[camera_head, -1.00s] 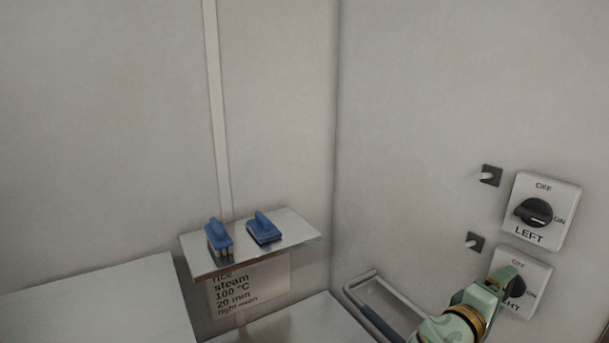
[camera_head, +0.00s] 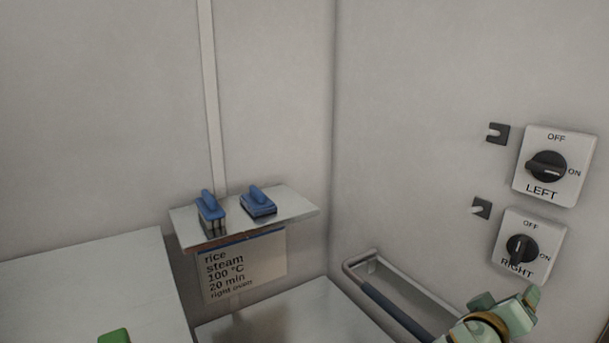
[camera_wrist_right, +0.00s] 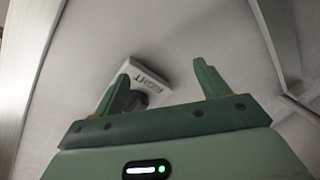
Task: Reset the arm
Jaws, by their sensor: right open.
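My right gripper (camera_head: 518,306) is at the lower right in the head view, just below the RIGHT switch plate (camera_head: 543,231). Its two green fingers stand apart with nothing held between them in the right wrist view (camera_wrist_right: 162,78). The RIGHT plate (camera_wrist_right: 153,76) shows beyond the fingers there, with its dark knob (camera_wrist_right: 137,101) partly behind the left finger. In the head view the RIGHT knob (camera_head: 521,249) has its grip roughly vertical. The LEFT knob (camera_head: 546,167) above has its grip roughly horizontal, towards ON.
A shelf (camera_head: 290,210) on the left wall holds two blue-handled items (camera_head: 210,212) (camera_head: 258,201) above a rice steam label (camera_head: 243,268). A rail handle (camera_head: 385,308) lies left of my right gripper. A small green thing (camera_head: 114,336) shows at the bottom edge.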

